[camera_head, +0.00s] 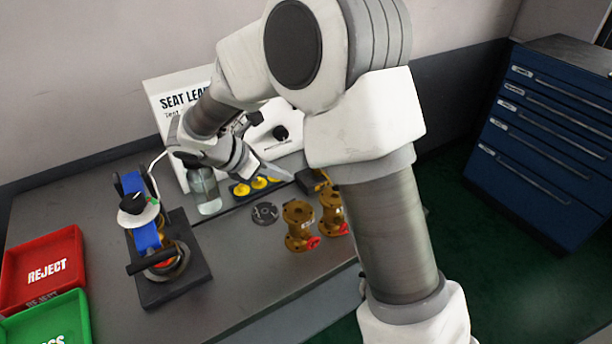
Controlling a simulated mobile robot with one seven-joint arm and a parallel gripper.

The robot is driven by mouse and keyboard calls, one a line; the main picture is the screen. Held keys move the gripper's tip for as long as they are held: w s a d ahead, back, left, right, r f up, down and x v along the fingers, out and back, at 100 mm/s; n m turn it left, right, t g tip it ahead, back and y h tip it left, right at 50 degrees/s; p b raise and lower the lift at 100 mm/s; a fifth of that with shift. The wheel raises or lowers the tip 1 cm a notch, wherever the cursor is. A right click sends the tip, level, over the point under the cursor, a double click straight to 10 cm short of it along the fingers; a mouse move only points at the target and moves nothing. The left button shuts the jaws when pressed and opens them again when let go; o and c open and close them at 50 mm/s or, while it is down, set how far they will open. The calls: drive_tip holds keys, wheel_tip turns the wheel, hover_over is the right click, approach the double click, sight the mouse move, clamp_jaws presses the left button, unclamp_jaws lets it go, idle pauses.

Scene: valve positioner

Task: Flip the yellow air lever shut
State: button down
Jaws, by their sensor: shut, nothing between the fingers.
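My gripper (282,195) is shut and empty, its fingers pointing down and right over the bench, in front of the white test panel. Several round yellow pieces (241,189) sit in a dark strip just left of and behind the fingers. A small yellow part (321,181) shows beside a dark block, right of the fingers and partly hidden by my arm. I cannot tell which yellow part, if any, is the air lever, or its position. The white panel (160,100) reads "SEAT LEA…" and has a black knob (281,132); my arm hides much of it.
Two brass valve bodies (298,226) with red parts and a dark flange disc (265,213) stand near the fingers. A clear jar (204,190) is to their left. A clamp fixture (173,284) with blue uprights, a red REJECT tray (44,262) and a green tray (55,318) are farther left.

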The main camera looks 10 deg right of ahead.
drive_tip(key=b+x, duration=0.2)
drive_tip(key=x, duration=0.8)
drive_tip(key=shift+f, duration=0.1)
drive_tip(key=d, duration=0.1)
drive_tip(key=w+d, duration=0.1)
drive_tip(key=d, duration=0.1)
drive_tip(key=shift+w+r, duration=0.1)
drive_tip(key=shift+r, duration=0.15)
drive_tip(key=shift+w+d, duration=0.15)
drive_tip(key=shift+d, duration=0.1)
